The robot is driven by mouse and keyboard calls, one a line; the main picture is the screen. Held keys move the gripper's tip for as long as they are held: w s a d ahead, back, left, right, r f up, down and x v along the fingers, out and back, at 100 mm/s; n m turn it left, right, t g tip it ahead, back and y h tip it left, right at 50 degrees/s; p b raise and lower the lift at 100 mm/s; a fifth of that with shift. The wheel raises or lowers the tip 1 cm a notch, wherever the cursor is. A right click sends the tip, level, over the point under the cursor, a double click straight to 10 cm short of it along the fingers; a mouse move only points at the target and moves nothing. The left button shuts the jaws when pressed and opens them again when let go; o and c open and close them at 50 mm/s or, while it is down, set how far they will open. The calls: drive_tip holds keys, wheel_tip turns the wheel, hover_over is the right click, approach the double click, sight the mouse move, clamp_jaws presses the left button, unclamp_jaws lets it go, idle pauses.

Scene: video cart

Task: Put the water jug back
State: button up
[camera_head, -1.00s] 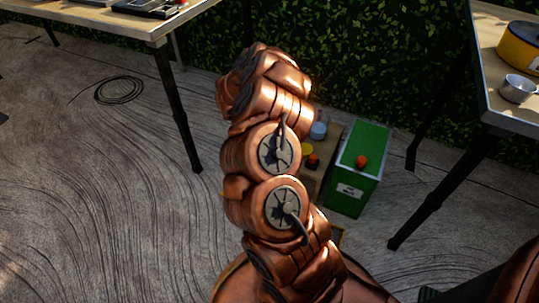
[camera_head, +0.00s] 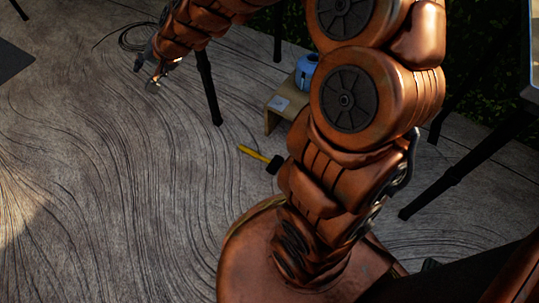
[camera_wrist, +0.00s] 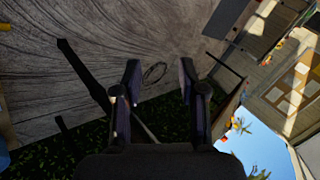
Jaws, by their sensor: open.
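No thing that I can clearly tell as the water jug shows. A small blue object (camera_head: 306,70) stands on a low wooden stand (camera_head: 271,121) behind my arm in the head view. I cannot tell whether it is the jug, and my arm hides part of the stand. My gripper (camera_head: 149,76) is at the upper left of the head view, well left of the stand and above the floor. In the wrist view my gripper (camera_wrist: 159,70) is open, with nothing between its fingers.
A hammer with a yellow handle (camera_head: 252,152) lies on the wooden floor in front of the stand. A cable coil (camera_head: 136,37) lies on the floor, also between my fingers in the wrist view. Dark table legs (camera_head: 208,88) stand left of the stand. The left floor is mostly clear.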

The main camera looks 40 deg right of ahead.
drive_tip(key=s+a+f+n+g, duration=0.1)
drive_tip(key=s+n+g, duration=0.1)
drive_tip(key=s, duration=0.4)
drive_tip(key=s+a+f+n+g, duration=0.1)
drive_tip(key=s+a+n+g, duration=0.1)
drive_tip(key=s, duration=0.4)
drive_tip(key=s+d+f+n+g+h, duration=0.1)
drive_tip(key=s+d, duration=0.4)
drive_tip(key=s, duration=0.8)
drive_tip(key=s+d+n+g+h, duration=0.2)
drive_tip(key=s+d+g, duration=0.3)
drive_tip(key=s, duration=0.9)
drive_tip(key=shift+s+f+n+g+h, duration=0.3)
drive_tip(key=shift+f+n+g+h, duration=0.1)
drive_tip(key=shift+g+h, duration=0.35)
drive_tip(key=w+d+r+t+p, duration=0.1)
drive_tip(key=w+r+p, duration=0.1)
drive_tip(key=r+p, duration=0.75)
drive_tip(key=w+r+t+p, duration=0.1)
drive_tip(key=w+r+p, duration=0.2)
drive_tip(key=r+p, duration=0.6)
drive_tip(key=s+r+p, duration=0.2)
drive_tip(key=r+p, duration=0.8)
drive_tip(key=r, duration=0.1)
drive_tip(key=s+r+p, duration=0.2)
drive_tip(key=r+p, duration=0.9)
drive_tip(key=r, duration=0.1)
drive_tip(key=shift+s+a, duration=0.4)
drive_tip(key=shift+a, duration=0.05)
